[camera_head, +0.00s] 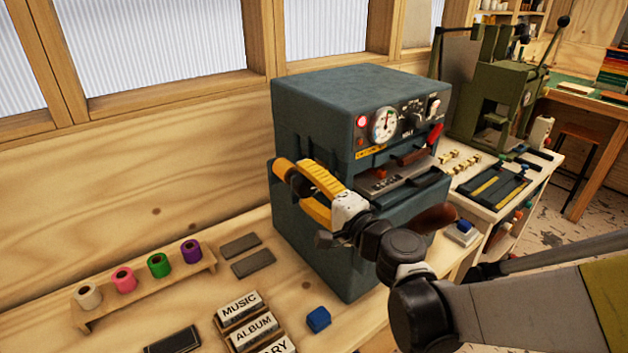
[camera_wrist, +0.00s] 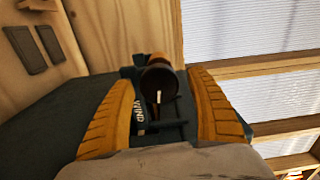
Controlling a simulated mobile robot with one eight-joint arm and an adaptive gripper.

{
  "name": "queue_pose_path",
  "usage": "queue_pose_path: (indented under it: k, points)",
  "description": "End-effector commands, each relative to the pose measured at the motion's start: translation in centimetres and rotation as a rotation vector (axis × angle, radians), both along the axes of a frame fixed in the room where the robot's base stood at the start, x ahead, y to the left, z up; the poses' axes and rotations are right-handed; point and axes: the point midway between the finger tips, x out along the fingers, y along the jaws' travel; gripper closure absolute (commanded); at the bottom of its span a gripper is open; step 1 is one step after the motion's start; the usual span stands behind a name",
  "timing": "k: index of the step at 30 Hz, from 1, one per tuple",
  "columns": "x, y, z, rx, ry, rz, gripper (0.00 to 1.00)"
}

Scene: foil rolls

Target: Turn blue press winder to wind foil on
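The blue press (camera_head: 345,95) is a dark blue-grey box on the wooden bench, with a dial, a red light and switches on its front. Its winder (camera_wrist: 160,82) shows in the wrist view as a dark round knob with a white mark, on the press's side by a "WIND" label. My gripper (camera_head: 288,182) is at the left side of the press, its yellow fingers pointing towards that side. In the wrist view my gripper (camera_wrist: 160,78) is open, one finger on each side of the winder, with gaps visible.
A wooden rack (camera_head: 145,290) holds white, pink, green and purple foil rolls (camera_head: 191,251). Grey slabs (camera_head: 253,263), lettered blocks (camera_head: 254,328) and a small blue block (camera_head: 318,319) lie on the bench. A green press (camera_head: 490,95) stands at the right. My arm crosses the press's front.

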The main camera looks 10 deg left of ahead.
Motion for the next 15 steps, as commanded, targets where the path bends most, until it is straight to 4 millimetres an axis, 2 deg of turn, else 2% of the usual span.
queue_pose_path:
  k: [8, 11, 15]
  points:
    - [-0.1, -0.2, 0.0, -0.001, -0.001, -0.001, 0.34]
    - [-0.6, -0.9, 0.0, -0.001, -0.001, -0.002, 0.34]
    - [-2.4, -2.9, 0.0, -0.001, -0.001, -0.003, 0.34]
